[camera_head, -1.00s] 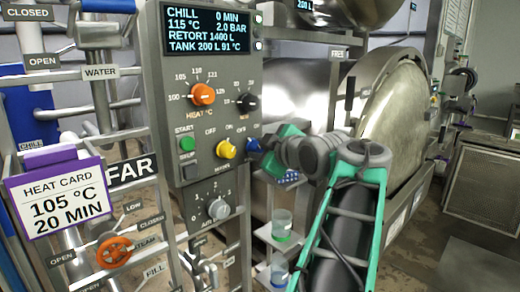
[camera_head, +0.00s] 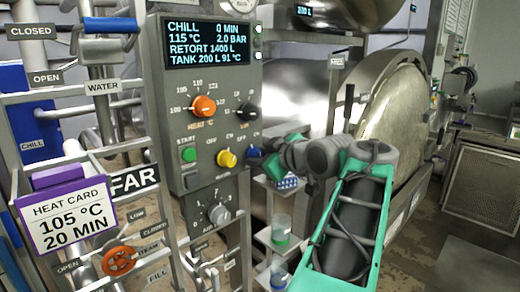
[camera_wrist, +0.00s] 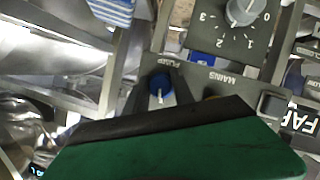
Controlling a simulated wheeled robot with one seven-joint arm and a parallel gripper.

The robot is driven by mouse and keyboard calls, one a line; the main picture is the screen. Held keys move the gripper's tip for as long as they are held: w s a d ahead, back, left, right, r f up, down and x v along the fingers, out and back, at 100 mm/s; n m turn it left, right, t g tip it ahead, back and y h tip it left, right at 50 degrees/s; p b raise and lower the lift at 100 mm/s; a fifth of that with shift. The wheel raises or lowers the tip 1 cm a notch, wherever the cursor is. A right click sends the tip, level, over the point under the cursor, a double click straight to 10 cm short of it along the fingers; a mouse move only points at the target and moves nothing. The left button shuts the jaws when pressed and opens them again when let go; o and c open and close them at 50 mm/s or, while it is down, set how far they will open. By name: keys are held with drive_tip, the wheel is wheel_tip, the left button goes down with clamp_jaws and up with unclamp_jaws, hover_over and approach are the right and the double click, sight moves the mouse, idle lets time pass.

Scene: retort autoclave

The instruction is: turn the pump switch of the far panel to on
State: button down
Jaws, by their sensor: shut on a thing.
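The pump switch is a blue knob (camera_head: 254,152) on the grey far panel (camera_head: 165,110), right of the yellow mains knob (camera_head: 227,158). My gripper (camera_head: 264,160) is at the blue knob from the right, partly covering it. The wrist view shows the blue knob (camera_wrist: 161,87) under an upside-down PUMP label, its white pointer towards the bottom of the picture. A green finger with a dark pad (camera_wrist: 160,125) fills the lower part there, close to the knob. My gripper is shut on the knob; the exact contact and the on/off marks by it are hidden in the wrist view.
An orange heat knob (camera_head: 204,106) and a black knob (camera_head: 247,111) sit above, a grey numbered knob (camera_head: 219,215) below. Shelves with beakers (camera_head: 281,229) stand beneath my gripper. The round retort (camera_head: 395,115) is to the right. Pipes and a heat card (camera_head: 68,218) are left.

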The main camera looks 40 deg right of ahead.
drive_tip(key=m+y+p, duration=0.1)
drive_tip(key=m+p, duration=0.1)
drive_tip(key=p, duration=0.1)
drive_tip(key=m+y+p, duration=0.1)
drive_tip(key=p, duration=0.2)
drive_tip(key=shift+r+m+y, duration=0.3)
drive_tip(key=shift+r+m, duration=0.05)
drive_tip(key=shift+m, duration=0.05)
drive_tip(key=m+p, duration=0.1)
drive_tip(key=y+p, duration=0.1)
drive_tip(key=p, duration=0.1)
drive_tip(key=shift+f+m+p, duration=0.25)
drive_tip(key=shift+m+p, duration=0.05)
drive_tip(key=shift+m, duration=0.1)
drive_tip(key=c, duration=1.1)
unclamp_jaws()
drive_tip(key=shift+o, duration=0.2)
